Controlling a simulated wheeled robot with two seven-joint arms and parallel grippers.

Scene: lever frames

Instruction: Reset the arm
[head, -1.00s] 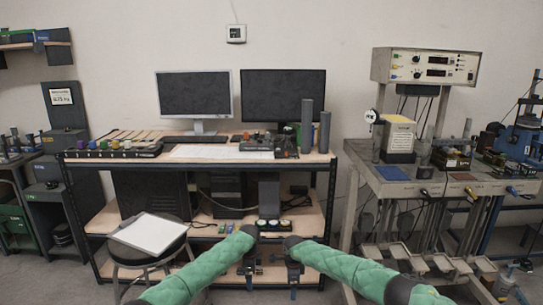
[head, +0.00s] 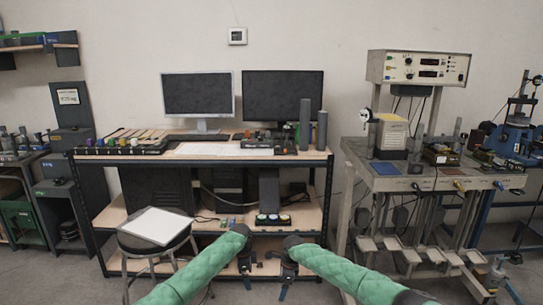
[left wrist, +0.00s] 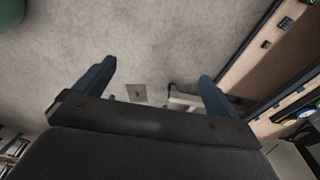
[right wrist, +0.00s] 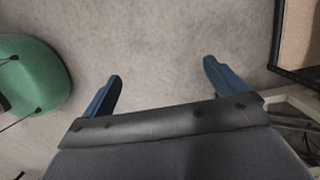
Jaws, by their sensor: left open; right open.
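My right gripper (head: 286,288) hangs low in front of the workbench in the head view. In the right wrist view its two blue fingers (right wrist: 163,88) are spread apart with only bare floor between them. My left gripper (head: 246,284) hangs just to the left of it, partly dark against the bench's lower shelf. In the left wrist view its blue fingers (left wrist: 155,80) are apart and hold nothing. Both green-sleeved arms reach forward from the bottom of the head view, side by side.
A workbench (head: 75,157) with two monitors (head: 283,97) stands ahead; its lower shelf (head: 305,217) is close beyond my grippers. A stool (head: 125,243) with a white board (head: 156,226) stands at left. A grey test bench (head: 440,184) stands at right. Bare floor (right wrist: 160,40) lies below.

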